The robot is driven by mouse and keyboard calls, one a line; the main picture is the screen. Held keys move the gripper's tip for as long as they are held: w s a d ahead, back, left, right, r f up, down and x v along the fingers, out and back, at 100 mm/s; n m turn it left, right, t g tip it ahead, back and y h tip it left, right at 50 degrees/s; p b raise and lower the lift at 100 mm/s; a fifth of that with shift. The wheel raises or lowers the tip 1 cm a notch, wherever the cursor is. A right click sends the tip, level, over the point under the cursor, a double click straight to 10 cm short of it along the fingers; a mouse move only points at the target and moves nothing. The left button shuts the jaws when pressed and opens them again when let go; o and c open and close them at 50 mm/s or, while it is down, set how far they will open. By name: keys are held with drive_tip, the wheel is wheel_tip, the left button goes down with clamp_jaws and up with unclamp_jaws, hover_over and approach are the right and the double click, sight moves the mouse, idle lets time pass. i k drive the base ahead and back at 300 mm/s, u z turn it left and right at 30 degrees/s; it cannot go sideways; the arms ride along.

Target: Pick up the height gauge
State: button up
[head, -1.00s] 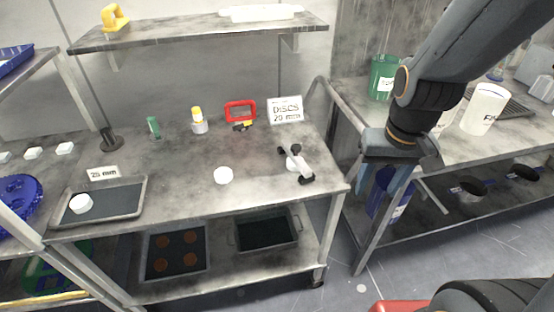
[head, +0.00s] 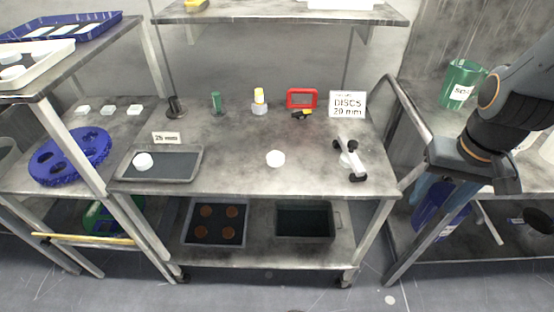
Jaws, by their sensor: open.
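The likeliest height gauge is a grey bar with black end pieces (head: 350,157), lying at the right front of the middle bench (head: 235,180) across a small white disc; I cannot be sure of its identity. My gripper (head: 455,205) is at the right, pointing down in front of the right bench, apart from the bar and to its right. Its fingers are spread and hold nothing. Their tips are hard to make out against the bench frame and blue container behind.
Near the bar are a "DISCS 20 mm" sign (head: 348,104), a red frame (head: 301,98), a yellow-topped bottle (head: 259,101) and a white puck (head: 275,158). A black stand (head: 174,107) and dark tray (head: 158,178) are left. An upper shelf (head: 280,17) overhangs the back. Bare bench surrounds the puck.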

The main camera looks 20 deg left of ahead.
sight(351, 152)
drive_tip(key=z, duration=0.05)
drive_tip(key=k, duration=1.15)
drive_tip(key=u, duration=1)
drive_tip(key=i, duration=1.15)
drive_tip(key=z, duration=0.6)
drive_tip(key=i, duration=0.35)
drive_tip(key=z, duration=0.4)
